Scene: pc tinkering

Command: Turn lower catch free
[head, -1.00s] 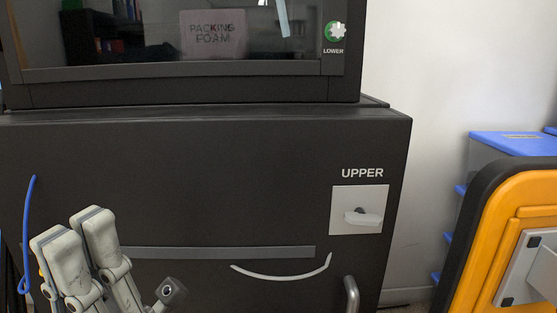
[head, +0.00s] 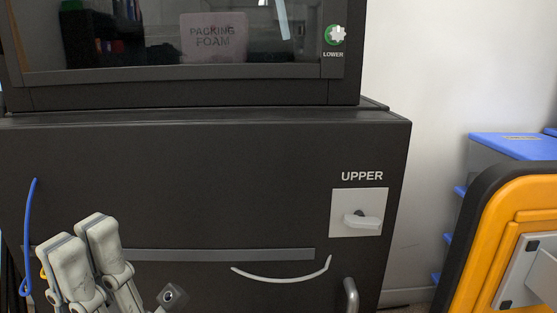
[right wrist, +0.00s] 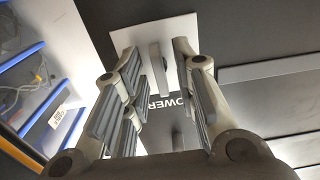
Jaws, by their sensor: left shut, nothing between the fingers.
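The lower catch (right wrist: 157,78) shows in the right wrist view as a pale lever on a white plate (right wrist: 151,22), beside lettering partly hidden but reading "OWER". My right gripper (right wrist: 156,66) is open, with its fingers on either side of the lever; a gap seems to show on both sides, and contact is unclear. The lower catch and right gripper are outside the head view. My left gripper (head: 82,243) is shut and empty at the lower left of the head view, in front of the dark panel (head: 200,180).
The upper catch (head: 360,220) sits on a pale plate at the panel's right. Above is a dark window with a green-and-white knob (head: 335,34) labelled LOWER. A pale curved handle or cable (head: 285,279) crosses the panel. An orange-framed object (head: 490,235) and blue-lidded bins (head: 512,146) stand right.

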